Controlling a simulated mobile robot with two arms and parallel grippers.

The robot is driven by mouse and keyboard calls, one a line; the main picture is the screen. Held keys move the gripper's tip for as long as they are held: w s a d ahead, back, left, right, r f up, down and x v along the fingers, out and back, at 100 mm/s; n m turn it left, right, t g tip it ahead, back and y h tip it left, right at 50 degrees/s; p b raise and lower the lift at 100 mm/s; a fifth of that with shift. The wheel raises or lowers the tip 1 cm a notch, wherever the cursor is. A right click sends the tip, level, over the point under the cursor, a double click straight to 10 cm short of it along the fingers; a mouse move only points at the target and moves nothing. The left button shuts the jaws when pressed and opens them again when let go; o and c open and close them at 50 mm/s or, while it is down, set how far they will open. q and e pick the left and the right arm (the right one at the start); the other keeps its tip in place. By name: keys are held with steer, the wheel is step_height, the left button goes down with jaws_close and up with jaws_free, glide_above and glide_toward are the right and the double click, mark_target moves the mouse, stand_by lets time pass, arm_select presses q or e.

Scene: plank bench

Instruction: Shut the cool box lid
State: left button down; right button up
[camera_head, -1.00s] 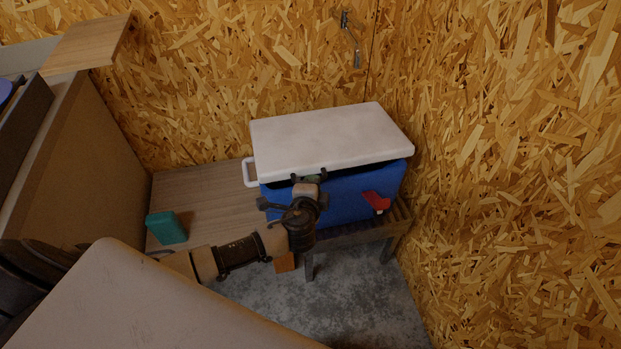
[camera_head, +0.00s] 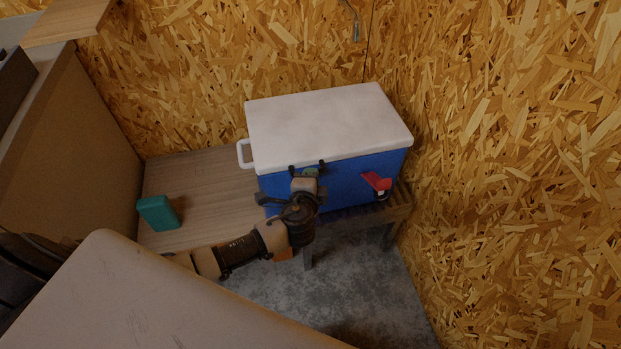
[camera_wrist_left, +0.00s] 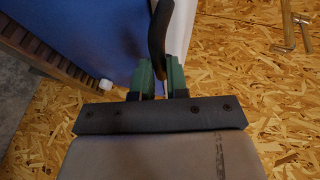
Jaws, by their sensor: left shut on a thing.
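The cool box has a blue body (camera_head: 345,184) and a white lid (camera_head: 325,125), and stands on the bench in the head view. The lid lies flat over the body, and no dark gap shows along the front. My left gripper (camera_head: 307,170) is at the lid's front edge, left of the red tap (camera_head: 376,181). In the left wrist view its green-padded fingers (camera_wrist_left: 160,77) are shut on a dark curved handle (camera_wrist_left: 160,28), with the blue body to the left. The gripper hides part of the box front. My right gripper is not in view.
The plank bench (camera_head: 190,195) is clear left of the box, except for a teal block (camera_head: 158,212). A white side handle (camera_head: 243,154) sticks out at the box's left. A chipboard wall (camera_head: 500,200) stands close at the right. Tools hang on the wall in the left wrist view (camera_wrist_left: 288,25).

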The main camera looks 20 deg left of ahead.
arm_select(q)
steer(key=shift+s+d+f, duration=0.1)
steer(key=shift+s+f, duration=0.1)
steer(key=shift+f, duration=0.3)
steer(key=shift+s+f, duration=0.2)
steer(key=shift+f, duration=0.25)
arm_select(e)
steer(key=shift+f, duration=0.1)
arm_select(q)
steer(key=c, duration=1.1)
jaws_free()
steer(key=shift+w+f+g, duration=0.15)
steer(key=shift+g, duration=0.15)
steer(key=v, duration=0.5)
steer(key=p+v, duration=0.1)
steer(key=v, duration=0.4)
steer(key=shift+s+r, duration=0.3)
steer(key=shift+r, duration=0.1)
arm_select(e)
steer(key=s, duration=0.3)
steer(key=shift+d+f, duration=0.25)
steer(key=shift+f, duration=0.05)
arm_select(q)
steer(key=shift+f, duration=0.1)
